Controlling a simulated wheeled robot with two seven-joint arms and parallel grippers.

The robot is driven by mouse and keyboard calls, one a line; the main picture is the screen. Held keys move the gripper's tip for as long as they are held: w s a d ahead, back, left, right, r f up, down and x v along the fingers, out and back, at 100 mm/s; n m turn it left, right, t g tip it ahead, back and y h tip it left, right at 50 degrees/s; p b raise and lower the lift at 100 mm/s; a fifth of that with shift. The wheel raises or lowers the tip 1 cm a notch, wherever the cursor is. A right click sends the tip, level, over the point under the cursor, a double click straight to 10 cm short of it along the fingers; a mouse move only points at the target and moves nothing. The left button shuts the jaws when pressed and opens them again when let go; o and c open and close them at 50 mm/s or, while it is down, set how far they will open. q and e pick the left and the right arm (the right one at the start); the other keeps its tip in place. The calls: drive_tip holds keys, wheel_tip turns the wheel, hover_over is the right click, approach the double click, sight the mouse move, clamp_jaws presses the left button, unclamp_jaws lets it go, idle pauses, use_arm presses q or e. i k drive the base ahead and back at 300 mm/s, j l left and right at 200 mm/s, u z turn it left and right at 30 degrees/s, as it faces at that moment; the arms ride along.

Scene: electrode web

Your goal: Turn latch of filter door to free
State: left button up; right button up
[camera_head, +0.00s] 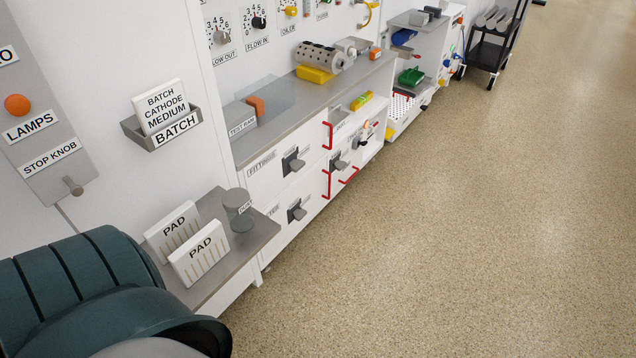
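Several dark latches sit on the white cabinet fronts below the grey counter. One latch (297,210) is on the lower front, to the right of a partly hidden label that seems to end in "TER". Another latch (293,162) is above it, right of a label that seems to read "FITTINGS". A third latch (340,162) is further right, among red handles. Which latch belongs to the filter door, and how each is turned, I cannot tell for certain. Neither gripper is in view; a teal part of my own body fills the lower left corner.
A grey shelf (258,232) with two white PAD blocks (203,254) and a grey cup (237,204) stands between me and the cabinets. Red handles (327,184) stick out from the fronts. A black cart (489,54) stands far back. The speckled floor (430,220) to the right is clear.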

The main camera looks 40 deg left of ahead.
sight(298, 213)
drive_tip(key=i, duration=3.5)
drive_tip(key=u, duration=3.7)
